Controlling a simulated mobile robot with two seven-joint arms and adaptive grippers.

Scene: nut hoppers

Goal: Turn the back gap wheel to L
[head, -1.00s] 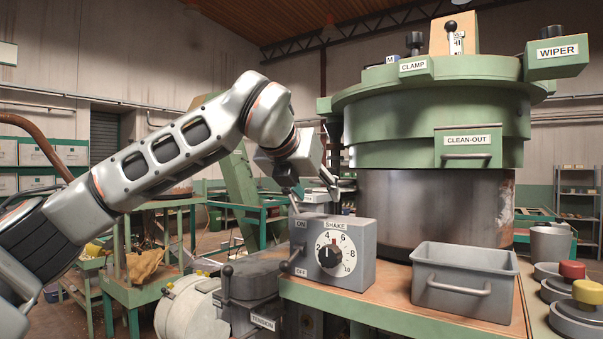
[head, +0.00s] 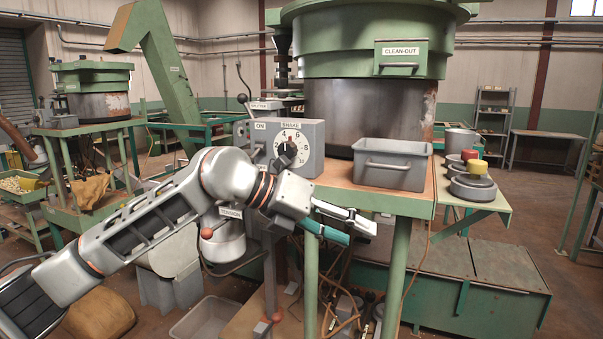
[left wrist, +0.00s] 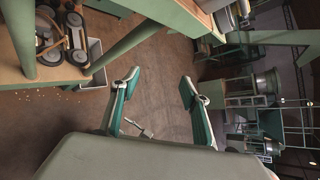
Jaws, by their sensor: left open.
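I cannot pick out a gap wheel or a mark L in either view. My left gripper (head: 360,233) is in front of the hopper stand, below the shake box and the grey bin. Its two fingers are apart with nothing between them. In the left wrist view the open fingers (left wrist: 160,83) with teal pads point over bare floor. The right gripper is not in view.
The shake box (head: 290,146) with its dial and the grey bin (head: 393,163) stand on the bench's front edge. The green hopper bowl (head: 365,45) rises behind. A second hopper (head: 95,88) stands far left.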

